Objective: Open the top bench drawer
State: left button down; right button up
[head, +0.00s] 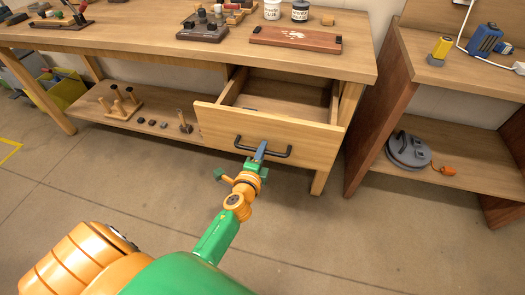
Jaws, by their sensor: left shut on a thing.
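The top bench drawer (302,139) hangs under the right end of the wooden workbench (225,45) and is pulled well out, so its inside shows. A dark bar handle (279,154) runs across the drawer front. My left gripper (261,150) is at the middle of this handle and is shut on it, its arm coming up from the bottom left. My right gripper is not in view.
A brown board (296,39) and two jars stand on the bench top above the drawer. A lower shelf (155,121) holds a peg stand and small parts. A wooden shelf unit (455,90) stands close at the right. The floor in front is clear.

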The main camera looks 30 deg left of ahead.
pick_arm(q)
jog(key=shift+a, duration=0.1)
jog(key=c, duration=0.8)
grip_release()
jog(key=shift+a, duration=0.1)
jog(key=shift+c, duration=0.2)
jog(key=v, duration=0.7)
